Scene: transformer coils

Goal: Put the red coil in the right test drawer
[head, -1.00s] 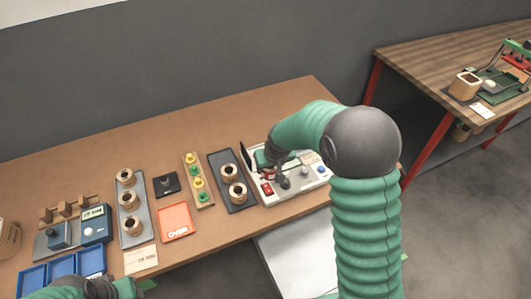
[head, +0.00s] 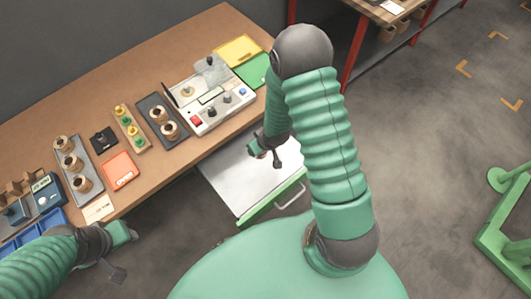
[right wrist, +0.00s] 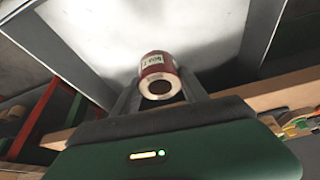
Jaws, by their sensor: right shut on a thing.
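The red coil (right wrist: 160,76), a short cylinder with a pale label and a hollow core, sits between my right gripper's fingers in the right wrist view. My right gripper (head: 263,152) is shut on it, above the open drawer in the head view, where the coil is mostly hidden. The drawer (head: 285,198) stands pulled out under the table's right end, with a pale bare floor and a green front with a handle. My left gripper (head: 122,252) is low at the left, away from the coil; its fingers do not show clearly.
On the table (head: 130,65) stand a tester (head: 207,98), a grey tray of copper coils (head: 150,104), a second coil tray (head: 64,145), an orange card (head: 119,169) and blue bins (head: 25,238). Yellow and green mats lie at the far right end. A green frame (head: 508,215) stands on the floor.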

